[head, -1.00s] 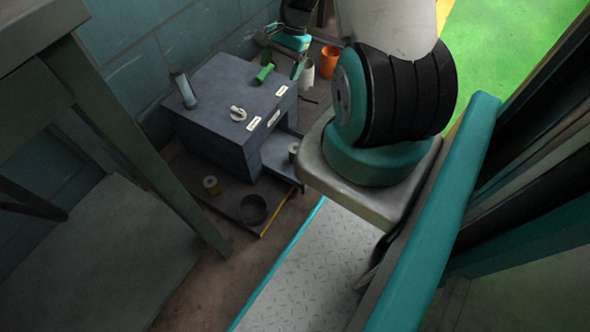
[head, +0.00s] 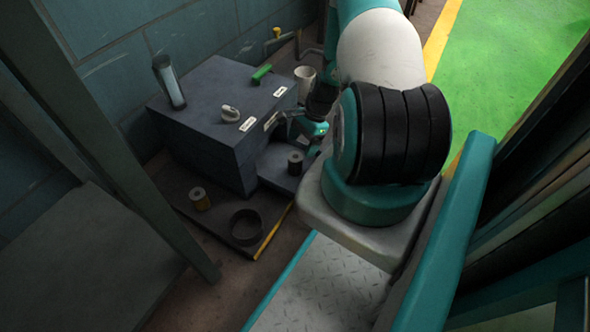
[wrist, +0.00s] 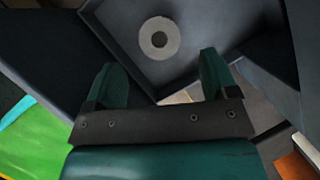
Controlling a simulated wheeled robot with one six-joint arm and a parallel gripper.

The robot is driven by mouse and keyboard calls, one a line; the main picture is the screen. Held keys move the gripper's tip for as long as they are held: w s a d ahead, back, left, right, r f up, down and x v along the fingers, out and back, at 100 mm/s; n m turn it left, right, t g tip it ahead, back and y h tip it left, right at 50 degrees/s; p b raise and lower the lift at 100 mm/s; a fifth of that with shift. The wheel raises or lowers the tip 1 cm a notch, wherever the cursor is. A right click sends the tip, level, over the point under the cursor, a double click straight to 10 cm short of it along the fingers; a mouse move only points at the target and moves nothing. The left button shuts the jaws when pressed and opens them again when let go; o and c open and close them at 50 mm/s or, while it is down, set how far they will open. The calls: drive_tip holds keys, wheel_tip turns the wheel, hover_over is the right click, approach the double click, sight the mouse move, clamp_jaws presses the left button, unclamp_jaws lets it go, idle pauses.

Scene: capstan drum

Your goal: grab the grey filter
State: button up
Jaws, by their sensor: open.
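The grey filter is a short, dark grey cylinder (head: 295,160) standing upright on a low open shelf at the cabinet's right side in the head view. In the wrist view it appears end-on as a pale grey ring with a dark centre hole (wrist: 145,40), upper middle, beyond the fingertips. My gripper (wrist: 162,72) is open with nothing between its teal fingers. The filter lies ahead of the gap between them, apart from both. In the head view my gripper (head: 305,129) is just above the filter, beside the cabinet, partly hidden by my arm.
The blue-grey cabinet (head: 205,140) carries a clear cylinder (head: 170,82), a pale fitting (head: 230,114) and a green object (head: 262,73). A white cup (head: 305,75) stands behind.

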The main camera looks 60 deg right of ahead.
sight(296, 156)
drive_tip(key=shift+b+x, duration=2.25)
drive_tip(key=shift+x, duration=0.8)
drive_tip(key=shift+w+a+r, duration=0.1)
drive_tip(key=shift+a+r, duration=0.05)
drive_tip(key=c, duration=1.1)
